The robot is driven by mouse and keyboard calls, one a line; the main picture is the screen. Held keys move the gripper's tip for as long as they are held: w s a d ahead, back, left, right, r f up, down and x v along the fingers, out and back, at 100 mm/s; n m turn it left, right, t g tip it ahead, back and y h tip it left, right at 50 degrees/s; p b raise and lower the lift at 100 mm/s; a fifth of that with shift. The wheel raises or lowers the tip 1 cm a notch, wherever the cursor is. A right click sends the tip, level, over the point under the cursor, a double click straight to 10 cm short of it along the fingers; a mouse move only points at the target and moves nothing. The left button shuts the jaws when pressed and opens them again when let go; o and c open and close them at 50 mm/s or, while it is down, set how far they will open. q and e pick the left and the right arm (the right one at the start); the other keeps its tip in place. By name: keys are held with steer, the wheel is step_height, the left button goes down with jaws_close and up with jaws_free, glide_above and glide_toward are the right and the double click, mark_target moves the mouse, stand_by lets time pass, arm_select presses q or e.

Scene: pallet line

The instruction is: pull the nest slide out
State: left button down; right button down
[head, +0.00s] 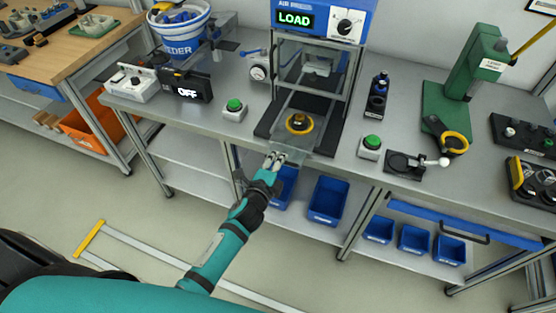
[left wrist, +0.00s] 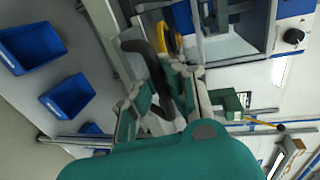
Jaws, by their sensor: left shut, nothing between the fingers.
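The nest slide (head: 290,150) is at the front of the press station under the lit LOAD display (head: 295,20). Its nest is a yellow ring with a dark centre (head: 299,123). The ring also shows in the left wrist view (left wrist: 161,38). My left gripper (head: 275,157) is at the slide's front end, near the bench edge. It is shut and holds nothing. In the left wrist view a dark curved bar (left wrist: 150,62) shows by my left gripper (left wrist: 163,86); I cannot tell whether they touch. My right gripper is not in view.
Green buttons stand left (head: 235,106) and right (head: 371,144) of the station. A green press (head: 462,80) stands at the right. Blue bins (head: 328,200) sit on the shelf below. The space before the bench edge around my left arm is clear.

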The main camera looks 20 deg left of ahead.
arm_select(q)
steer(key=shift+s+f, duration=0.15)
steer(key=shift+f, duration=0.15)
steer(key=c, duration=1.7)
jaws_free()
steer(key=shift+s, duration=0.1)
steer(key=shift+c, duration=0.2)
steer(key=shift+o, duration=0.5)
steer(key=shift+s+r, duration=0.15)
steer(key=v, duration=1.2)
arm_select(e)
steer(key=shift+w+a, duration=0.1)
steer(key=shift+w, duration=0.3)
